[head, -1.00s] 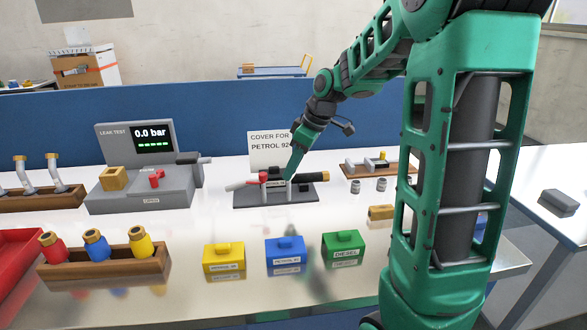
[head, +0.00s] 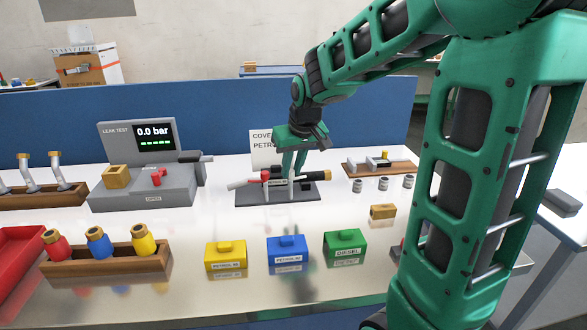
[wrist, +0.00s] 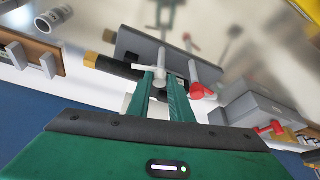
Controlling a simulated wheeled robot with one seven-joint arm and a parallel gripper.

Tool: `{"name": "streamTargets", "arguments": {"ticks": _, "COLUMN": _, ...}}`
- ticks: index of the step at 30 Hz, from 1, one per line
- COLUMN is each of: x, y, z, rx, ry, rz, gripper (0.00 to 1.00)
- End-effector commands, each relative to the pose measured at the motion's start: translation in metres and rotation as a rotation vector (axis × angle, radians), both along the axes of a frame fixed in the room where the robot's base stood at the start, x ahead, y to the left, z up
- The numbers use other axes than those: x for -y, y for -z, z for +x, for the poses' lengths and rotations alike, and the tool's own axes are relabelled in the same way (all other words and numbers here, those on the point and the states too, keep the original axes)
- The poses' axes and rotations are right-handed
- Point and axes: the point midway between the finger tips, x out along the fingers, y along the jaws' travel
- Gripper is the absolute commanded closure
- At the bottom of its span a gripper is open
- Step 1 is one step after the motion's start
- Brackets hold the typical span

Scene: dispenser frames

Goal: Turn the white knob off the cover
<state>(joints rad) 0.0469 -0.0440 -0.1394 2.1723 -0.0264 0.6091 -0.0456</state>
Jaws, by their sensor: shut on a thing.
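A nozzle-like assembly lies across a dark grey stand (head: 250,199) on the bench, with a black grip (head: 315,188), a red collar (head: 265,176) and a pale spout (head: 241,183). My gripper (head: 288,174) reaches down onto it from above. In the wrist view, its green fingers (wrist: 163,77) are shut close together on a small white piece, the white knob (wrist: 158,72), mostly hidden by the fingertips. The black grip (wrist: 122,68) and the red collar (wrist: 197,91) show on either side of the fingers. The cover itself cannot be told apart clearly.
A sign (head: 262,143) stands behind the stand, partly hidden by my gripper. The leak tester (head: 150,190) is to the left. Yellow (head: 226,257), blue (head: 287,249) and green (head: 345,244) boxes stand in front. Small metal cylinders (head: 383,184) are to the right.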

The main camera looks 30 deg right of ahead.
Motion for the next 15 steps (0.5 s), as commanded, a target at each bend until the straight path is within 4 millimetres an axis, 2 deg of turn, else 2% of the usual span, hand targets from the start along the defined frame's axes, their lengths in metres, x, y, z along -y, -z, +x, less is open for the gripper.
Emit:
{"name": "streamTargets", "arguments": {"ticks": 1, "x": -0.0044, "y": 0.0000, "z": 0.0011, "rx": 0.001, "ry": 0.006, "rz": 0.001, "gripper": 1.00}}
{"name": "streamTargets", "arguments": {"ticks": 15, "x": -0.0027, "y": -0.0002, "z": 0.0013, "rx": 0.002, "ry": 0.060, "rz": 0.001, "gripper": 1.00}}
